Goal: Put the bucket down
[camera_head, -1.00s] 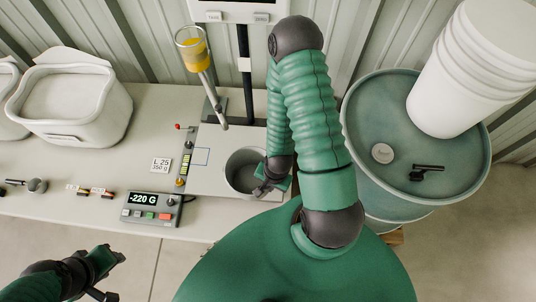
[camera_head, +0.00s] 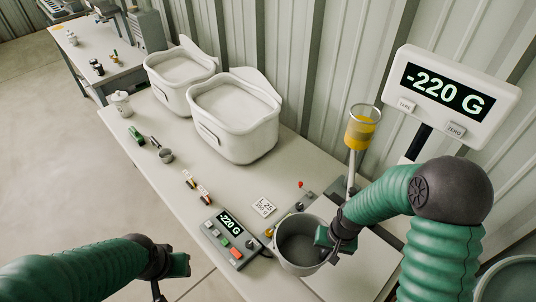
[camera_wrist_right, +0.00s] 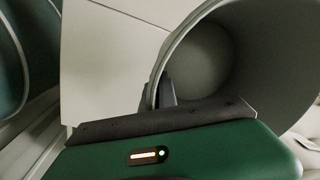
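The grey bucket (camera_head: 296,262) is in the head view at lower centre, at the scale plate, mouth up. My right gripper (camera_head: 330,247) is at its right rim. In the right wrist view the bucket (camera_wrist_right: 235,75) fills the right side, and the dark fingers of my right gripper (camera_wrist_right: 164,92) are closed at the rim. The scale display (camera_head: 446,89) reads -220 G. Whether the bucket's base touches the plate (camera_head: 350,275) is hidden. My left gripper (camera_head: 170,270) is empty at the lower left, away from the table; its finger gap is unclear.
A control box (camera_head: 228,238) and a narrow button panel (camera_head: 287,222) lie close to the bucket's left. Two white tubs (camera_head: 235,140) stand further back.

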